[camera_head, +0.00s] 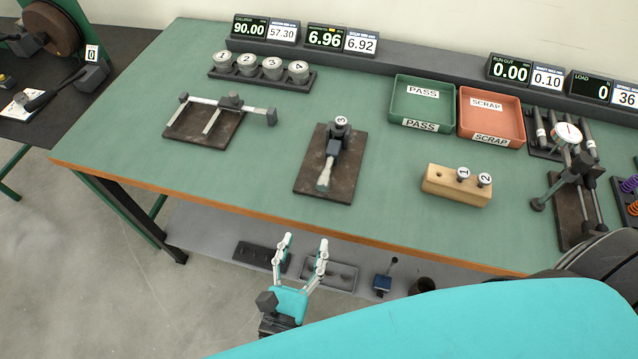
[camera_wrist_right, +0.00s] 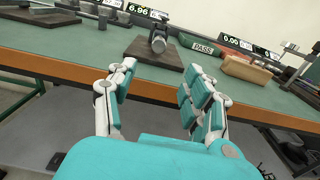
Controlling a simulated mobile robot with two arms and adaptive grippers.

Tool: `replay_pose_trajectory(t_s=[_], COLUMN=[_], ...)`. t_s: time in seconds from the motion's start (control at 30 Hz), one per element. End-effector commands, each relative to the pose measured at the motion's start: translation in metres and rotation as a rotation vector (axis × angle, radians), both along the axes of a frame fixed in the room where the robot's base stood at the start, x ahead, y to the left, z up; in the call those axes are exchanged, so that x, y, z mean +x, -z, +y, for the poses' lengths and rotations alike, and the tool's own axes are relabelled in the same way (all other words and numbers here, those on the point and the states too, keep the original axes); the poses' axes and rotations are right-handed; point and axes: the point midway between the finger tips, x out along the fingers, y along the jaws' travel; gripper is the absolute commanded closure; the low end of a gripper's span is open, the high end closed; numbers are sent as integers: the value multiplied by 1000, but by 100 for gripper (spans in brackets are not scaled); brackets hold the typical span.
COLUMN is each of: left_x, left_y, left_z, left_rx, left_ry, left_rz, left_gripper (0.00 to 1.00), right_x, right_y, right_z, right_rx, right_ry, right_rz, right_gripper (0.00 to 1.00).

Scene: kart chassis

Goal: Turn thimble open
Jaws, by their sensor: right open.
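The micrometer (camera_head: 337,150) stands on a dark base plate (camera_head: 312,181) at the middle of the green bench, with a round piece marked 3 (camera_head: 341,122) at its top. Its pale thimble (camera_head: 324,179) points toward the bench's front edge. The thimble also shows in the right wrist view (camera_wrist_right: 158,43), straight ahead beyond the fingers. My right gripper (camera_head: 305,241) is open and empty. It is in front of the bench edge, apart from the thimble, and its two fingers (camera_wrist_right: 161,72) are spread. My left gripper is not in view.
A wooden block (camera_head: 440,183) holds pieces marked 1 and 2. Green PASS (camera_head: 396,99) and red SCRAP (camera_head: 464,104) trays stand behind. A caliper (camera_head: 207,101) is on the left. The bench's wooden front edge (camera_head: 250,211) lies between my gripper and the micrometer.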

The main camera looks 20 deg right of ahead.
Motion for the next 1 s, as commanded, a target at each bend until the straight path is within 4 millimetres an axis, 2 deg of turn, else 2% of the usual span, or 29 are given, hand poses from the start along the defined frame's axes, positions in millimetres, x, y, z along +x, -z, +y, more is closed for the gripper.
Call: replay_pose_trajectory(t_s=[0.03,0.3,0.53,0.73,1.0], left_x=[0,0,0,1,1], left_y=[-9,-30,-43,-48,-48], left_z=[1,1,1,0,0], left_rx=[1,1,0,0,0], left_ry=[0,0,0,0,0], left_rz=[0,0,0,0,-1], left_gripper=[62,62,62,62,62], right_x=[11,61,97,113,116], right_y=[-5,-6,-4,-1,0], right_z=[-7,-40,-65,-75,-78], right_rx=[-4,-7,-6,-4,-3], right_ry=[-1,-2,-2,-2,-2], right_rz=[-4,-4,-2,0,1], right_gripper=[48,48,48,48,48])
